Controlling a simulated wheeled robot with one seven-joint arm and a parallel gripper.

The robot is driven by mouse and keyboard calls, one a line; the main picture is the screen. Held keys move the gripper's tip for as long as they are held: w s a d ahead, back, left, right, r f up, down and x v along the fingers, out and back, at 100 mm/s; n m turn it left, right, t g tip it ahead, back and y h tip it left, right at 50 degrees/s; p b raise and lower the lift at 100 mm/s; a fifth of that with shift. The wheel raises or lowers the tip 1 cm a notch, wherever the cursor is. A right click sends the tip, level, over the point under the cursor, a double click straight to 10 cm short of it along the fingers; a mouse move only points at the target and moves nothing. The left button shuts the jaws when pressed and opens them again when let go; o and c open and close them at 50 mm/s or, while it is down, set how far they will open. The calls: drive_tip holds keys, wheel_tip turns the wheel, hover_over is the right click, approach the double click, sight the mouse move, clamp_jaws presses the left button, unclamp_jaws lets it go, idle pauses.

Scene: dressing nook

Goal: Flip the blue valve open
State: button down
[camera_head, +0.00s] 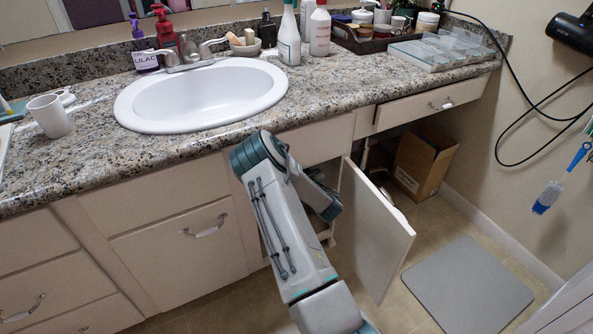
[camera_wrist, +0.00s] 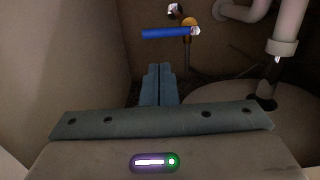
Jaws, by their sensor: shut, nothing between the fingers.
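The blue valve handle (camera_wrist: 166,33) shows in the wrist view, inside the cabinet under the sink. It lies about level and points left from a brass and silver valve body (camera_wrist: 191,27). My gripper (camera_wrist: 158,68) is shut and empty, with its fingertips below the handle in the picture. A gap shows between fingertips and handle in the picture; the distance in depth is unclear. In the head view, my arm reaches down in front of the sink cabinet, and the gripper and valve are hidden.
White drain pipes (camera_wrist: 287,30) are right of the valve. The cabinet door (camera_head: 372,230) stands open right of my arm. A cardboard box (camera_head: 422,160) is under the counter, and a grey mat (camera_head: 467,287) lies on the floor. The sink (camera_head: 201,95) is above.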

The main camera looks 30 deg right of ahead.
drive_tip(key=w+b, duration=0.2)
drive_tip(key=w, duration=0.5)
drive_tip(key=shift+f, duration=0.2)
drive_tip(key=shift+f+m, duration=0.15)
drive_tip(key=shift+m, duration=0.15)
